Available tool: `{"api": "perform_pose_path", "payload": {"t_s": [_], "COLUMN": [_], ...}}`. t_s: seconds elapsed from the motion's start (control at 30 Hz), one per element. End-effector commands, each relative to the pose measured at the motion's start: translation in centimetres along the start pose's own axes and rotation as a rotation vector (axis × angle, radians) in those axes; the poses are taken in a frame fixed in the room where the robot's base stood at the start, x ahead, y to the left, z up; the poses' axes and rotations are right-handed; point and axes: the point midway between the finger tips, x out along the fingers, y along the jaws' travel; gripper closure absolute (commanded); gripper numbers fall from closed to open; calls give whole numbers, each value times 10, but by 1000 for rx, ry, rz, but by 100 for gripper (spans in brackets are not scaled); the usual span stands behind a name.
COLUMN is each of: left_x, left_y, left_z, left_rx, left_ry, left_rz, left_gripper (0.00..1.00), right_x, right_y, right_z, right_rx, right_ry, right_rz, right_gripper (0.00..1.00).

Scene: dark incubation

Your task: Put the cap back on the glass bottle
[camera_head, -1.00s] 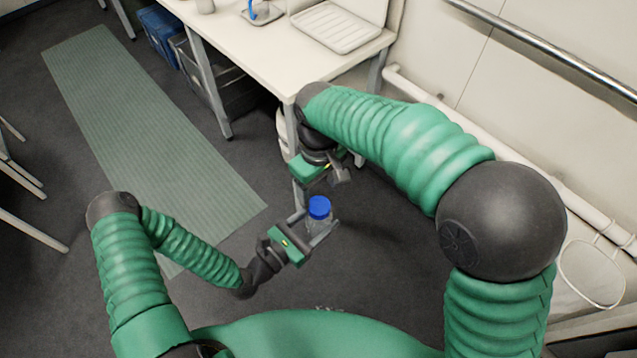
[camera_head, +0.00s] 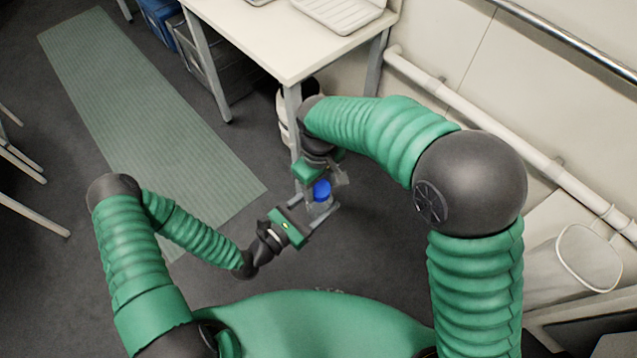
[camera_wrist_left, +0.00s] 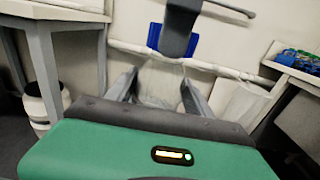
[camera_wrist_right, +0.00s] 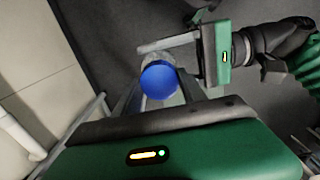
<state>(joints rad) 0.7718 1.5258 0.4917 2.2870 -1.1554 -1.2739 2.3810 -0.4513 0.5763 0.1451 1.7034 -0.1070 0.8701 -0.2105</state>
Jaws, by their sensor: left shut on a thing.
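The glass bottle (camera_head: 319,208) is clear and stands roughly upright between the fingers of my left gripper (camera_head: 321,220), which is shut on it. The blue cap (camera_head: 322,190) sits at the bottle's top; whether it is fully seated I cannot tell. My right gripper (camera_head: 336,177) is just above, its fingers reaching down beside the cap. In the right wrist view the cap (camera_wrist_right: 159,80) lies between the right fingers; whether they touch it is unclear. In the left wrist view a dark right finger crosses in front of the cap (camera_wrist_left: 154,37).
A white table (camera_head: 270,45) with a tray (camera_head: 335,12) stands behind my right arm. A wall with a white pipe (camera_head: 480,120) runs along the right. A bin (camera_head: 575,265) stands at the lower right. A green mat (camera_head: 140,120) lies on the floor at left.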

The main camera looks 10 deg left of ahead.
Motion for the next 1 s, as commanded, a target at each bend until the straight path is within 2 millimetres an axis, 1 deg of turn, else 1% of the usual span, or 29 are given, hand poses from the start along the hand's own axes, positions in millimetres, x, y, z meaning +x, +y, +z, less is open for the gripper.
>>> {"api": "perform_pose_path", "payload": {"t_s": [0.03, 0.27, 0.37, 0.5, 0.63, 0.67, 0.83, 1.0], "left_x": [0, 0, 0, 0, 0, 0, 0, 0], "left_y": [0, 0, 0, 0, 0, 0, 0, 0], "left_z": [1, 1, 1, 1, 1, 1, 1, 1], "left_rx": [0, 0, 0, 0, 0, 0, 0, 0], "left_ry": [-2, -2, -2, -2, -2, -2, -2, -2], "left_rz": [0, 0, 0, 0, 0, 0, 0, 0], "left_gripper": [100, 100, 100, 100, 100, 100, 100, 100], "right_x": [0, 0, 0, 0, 0, 0, 0, 0], "right_y": [0, 1, 1, 1, 1, 1, 1, 0], "right_z": [0, 0, 0, 0, 0, 0, 0, 0], "right_rx": [0, 1, 33, 230, 222, 221, 220, 219], "right_ry": [0, 0, 0, 0, 0, 0, 0, 0], "right_rz": [1, 1, 1, 2, 1, 1, 1, 1], "right_gripper": [70, 100, 100, 100, 100, 50, 28, 27]}}
